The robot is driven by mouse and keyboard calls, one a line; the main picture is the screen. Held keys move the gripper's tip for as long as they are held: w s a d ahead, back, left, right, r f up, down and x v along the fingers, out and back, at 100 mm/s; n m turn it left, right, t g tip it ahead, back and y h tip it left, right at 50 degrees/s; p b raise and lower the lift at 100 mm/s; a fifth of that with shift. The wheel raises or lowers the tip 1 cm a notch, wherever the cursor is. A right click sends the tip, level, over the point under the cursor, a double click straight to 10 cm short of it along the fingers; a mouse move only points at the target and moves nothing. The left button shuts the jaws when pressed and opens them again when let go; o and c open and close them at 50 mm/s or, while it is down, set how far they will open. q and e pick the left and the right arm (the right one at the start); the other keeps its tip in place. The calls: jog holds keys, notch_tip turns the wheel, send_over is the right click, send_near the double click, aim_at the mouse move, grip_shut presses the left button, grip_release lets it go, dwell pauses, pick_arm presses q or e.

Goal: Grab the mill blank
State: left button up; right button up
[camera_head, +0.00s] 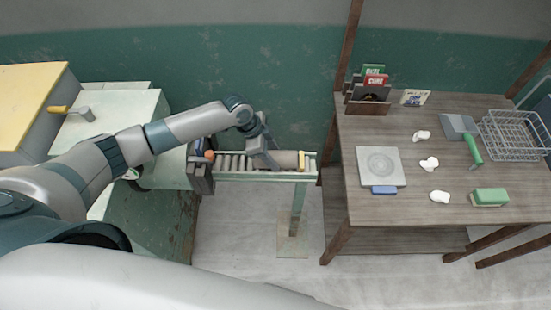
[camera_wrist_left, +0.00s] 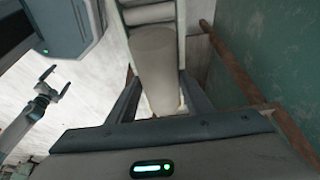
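The mill blank is a pale grey-beige cylinder lying on the roller conveyor; its right part shows in the head view (camera_head: 287,159). It fills the middle of the left wrist view (camera_wrist_left: 155,65). My left gripper (camera_head: 266,162) reaches down over the conveyor at the blank. In the left wrist view its fingers (camera_wrist_left: 160,80) stand apart, one on each side of the blank, with narrow light gaps beside it. Part of the blank is hidden by the gripper in the head view. My right gripper (camera_wrist_left: 61,77) shows small in the left wrist view, its fingers apart and empty.
The roller conveyor (camera_head: 232,163) has a yellow piece (camera_head: 301,160) at its right end. A dark holder (camera_head: 200,178) stands at its left end. A wooden table (camera_head: 350,133) with tools, white lumps and a wire basket (camera_head: 515,135) stands right. The floor between is clear.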

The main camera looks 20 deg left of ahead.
aim_at(279, 154)
pick_arm(q)
jog(key=shift+w, duration=0.1)
jog(key=shift+c, duration=0.2)
jog(key=shift+r, duration=0.15)
jog(key=shift+r+b, duration=0.6)
jog(key=shift+r, duration=0.15)
notch_tip(279, 154, up, 2)
jog(key=shift+d+r+b, duration=0.15)
jog(key=shift+r+b, duration=0.05)
jog(key=shift+b, duration=0.5)
jog(key=w+d+r+b, duration=0.3)
jog(key=d+r, duration=0.4)
jog(key=d, duration=0.4)
jog(key=shift+w+b, duration=0.2)
jog(key=shift+b, duration=0.55)
